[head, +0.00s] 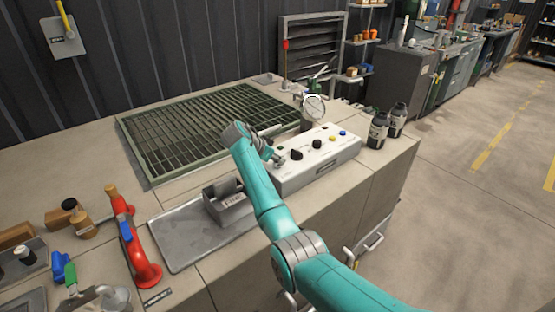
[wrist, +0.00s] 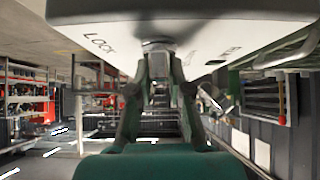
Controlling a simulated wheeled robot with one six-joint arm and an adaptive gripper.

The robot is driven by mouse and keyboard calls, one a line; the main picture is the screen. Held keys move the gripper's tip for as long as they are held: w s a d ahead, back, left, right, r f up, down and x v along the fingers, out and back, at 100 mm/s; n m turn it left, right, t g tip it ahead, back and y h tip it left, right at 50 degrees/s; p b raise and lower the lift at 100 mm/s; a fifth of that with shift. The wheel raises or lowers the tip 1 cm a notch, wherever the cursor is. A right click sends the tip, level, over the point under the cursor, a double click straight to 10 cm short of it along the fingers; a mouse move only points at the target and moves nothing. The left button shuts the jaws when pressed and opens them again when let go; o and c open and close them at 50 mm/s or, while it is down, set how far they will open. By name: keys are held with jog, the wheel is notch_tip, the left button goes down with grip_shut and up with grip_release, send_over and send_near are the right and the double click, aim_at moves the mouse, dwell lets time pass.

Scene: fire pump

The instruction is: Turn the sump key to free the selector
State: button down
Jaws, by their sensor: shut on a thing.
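The white control box (head: 320,160) stands near the counter's front edge, with black knobs (head: 316,143), a yellow button (head: 332,138) and a blue button (head: 343,133) on top. My gripper (head: 277,159) is at the left end of this box. In the wrist view, my gripper (wrist: 159,65) has its two fingers closed together on the sump key (wrist: 157,46), a small metallic piece against the panel. The word "LOCK" is printed on the panel (wrist: 110,40) beside it. The fingers hide most of the key, and its turn angle cannot be told.
A green-framed grate (head: 205,125) lies behind the box. A pressure gauge (head: 313,107) stands behind it and dark bottles (head: 378,130) to its right. A grey tray (head: 180,240) with a small grey holder (head: 228,205) and a red-handled tool (head: 140,255) are to the left.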

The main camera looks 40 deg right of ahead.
jog(key=n+t, duration=0.3)
jog(key=n, duration=0.1)
jog(key=shift+y, duration=0.4)
jog(key=n+t+y, duration=0.1)
jog(key=n, duration=0.1)
jog(key=n+t+y, duration=0.1)
jog(key=n+t, duration=0.1)
jog(key=n, duration=0.1)
jog(key=shift+t+y, duration=0.3)
jog(key=n+t+y, duration=0.1)
jog(key=n, duration=0.2)
jog(key=n+y, duration=0.2)
jog(key=shift+n+t+y, duration=0.3)
jog(key=shift+n+t, duration=0.1)
jog(key=shift+n+y, duration=1.1)
jog(key=shift+n, duration=0.3)
jog(key=c, duration=1.1)
grip_release()
